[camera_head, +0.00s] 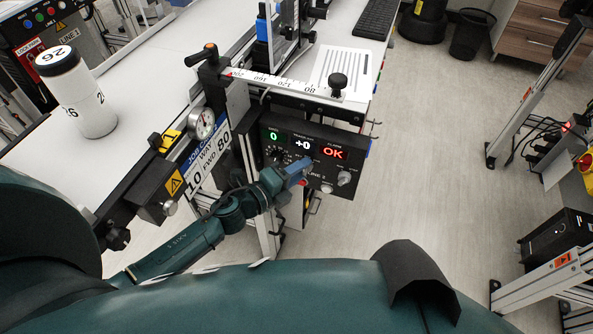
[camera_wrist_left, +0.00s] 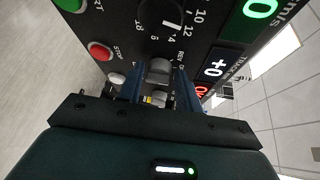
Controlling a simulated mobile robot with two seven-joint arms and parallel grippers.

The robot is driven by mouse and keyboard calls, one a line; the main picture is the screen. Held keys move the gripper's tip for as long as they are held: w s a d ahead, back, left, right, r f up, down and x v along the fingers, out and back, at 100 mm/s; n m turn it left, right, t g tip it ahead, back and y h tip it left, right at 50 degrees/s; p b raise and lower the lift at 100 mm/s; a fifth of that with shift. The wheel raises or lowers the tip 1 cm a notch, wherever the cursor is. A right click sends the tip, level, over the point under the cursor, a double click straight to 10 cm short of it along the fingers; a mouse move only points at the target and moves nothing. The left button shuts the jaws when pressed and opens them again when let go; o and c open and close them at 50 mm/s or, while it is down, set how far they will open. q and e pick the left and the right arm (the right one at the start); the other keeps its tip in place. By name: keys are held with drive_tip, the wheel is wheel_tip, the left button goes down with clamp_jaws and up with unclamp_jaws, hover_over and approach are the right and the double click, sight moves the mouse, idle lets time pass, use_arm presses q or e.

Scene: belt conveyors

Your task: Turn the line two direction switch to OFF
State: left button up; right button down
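The black control panel (camera_head: 325,150) hangs under the conveyor edge, with a green "0", a white "+0" and a red "OK" display. My left gripper (camera_head: 300,168) is in front of its lower part and hides some controls. In the left wrist view a grey switch knob (camera_wrist_left: 159,70) with "REV" lettering and a partly hidden "O" beside it sits between my left fingertips (camera_wrist_left: 159,76). The fingers are apart, one on each side of the knob, with small gaps showing. The knob's exact setting is unclear. My right gripper is not in view.
The wrist view also shows a red STOP button (camera_wrist_left: 100,51), a green button (camera_wrist_left: 72,4) and a numbered dial (camera_wrist_left: 172,12). A silver knob (camera_head: 344,178) is at the panel's right. A white bottle (camera_head: 85,100) stands on the belt. Open floor (camera_head: 430,170) lies right.

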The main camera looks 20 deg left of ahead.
use_arm(q)
drive_tip(key=b+v, duration=0.1)
drive_tip(key=v, duration=1.2)
drive_tip(key=shift+s+d, duration=0.1)
drive_tip(key=shift+s, duration=0.05)
